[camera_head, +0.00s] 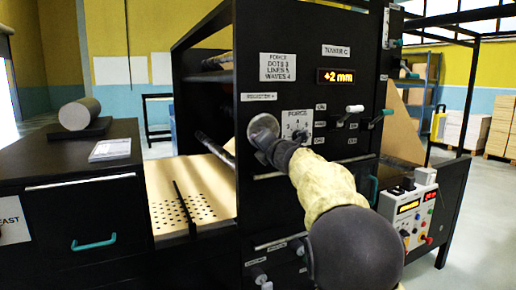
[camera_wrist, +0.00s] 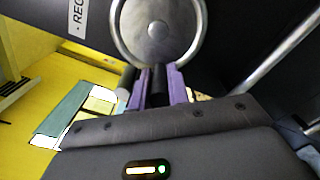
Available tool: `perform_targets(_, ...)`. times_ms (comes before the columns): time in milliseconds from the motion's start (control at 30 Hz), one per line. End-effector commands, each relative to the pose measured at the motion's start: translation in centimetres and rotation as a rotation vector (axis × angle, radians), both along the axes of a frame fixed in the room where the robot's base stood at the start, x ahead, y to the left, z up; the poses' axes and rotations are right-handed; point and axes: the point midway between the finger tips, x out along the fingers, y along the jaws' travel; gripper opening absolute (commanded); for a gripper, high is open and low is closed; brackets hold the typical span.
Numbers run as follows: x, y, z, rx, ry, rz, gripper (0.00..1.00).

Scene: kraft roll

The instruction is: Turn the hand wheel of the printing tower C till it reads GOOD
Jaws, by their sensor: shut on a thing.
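The hand wheel (camera_head: 264,125) is a round metal wheel on the dark front panel of tower C, under a small label starting "REGISTER". In the wrist view the wheel (camera_wrist: 158,30) shows its silver rim and hub straight ahead. My gripper (camera_head: 264,152) is at the wheel's lower edge. Its purple fingers (camera_wrist: 157,88) are shut on the wheel's dark handle (camera_wrist: 158,77), which stands out between them. The display (camera_head: 338,76) under the "TOWER C" sign reads "+2 mm" in orange. My arm and gripper hide part of the wheel's lower side.
A force dial (camera_head: 296,124) sits close right of the wheel. Levers (camera_head: 354,109) and teal handles stick out further right. A control box (camera_head: 411,212) with buttons hangs at the lower right. A perforated tan sheet (camera_head: 160,190) lies left of the panel. A roll (camera_head: 80,113) rests on the left cabinet.

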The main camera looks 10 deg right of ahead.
Motion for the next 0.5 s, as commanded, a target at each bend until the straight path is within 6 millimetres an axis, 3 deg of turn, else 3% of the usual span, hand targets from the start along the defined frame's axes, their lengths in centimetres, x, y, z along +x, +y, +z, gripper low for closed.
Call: perform_targets(500,0.08,-0.06,-0.41,-0.077,-0.023,0.002,0.00)
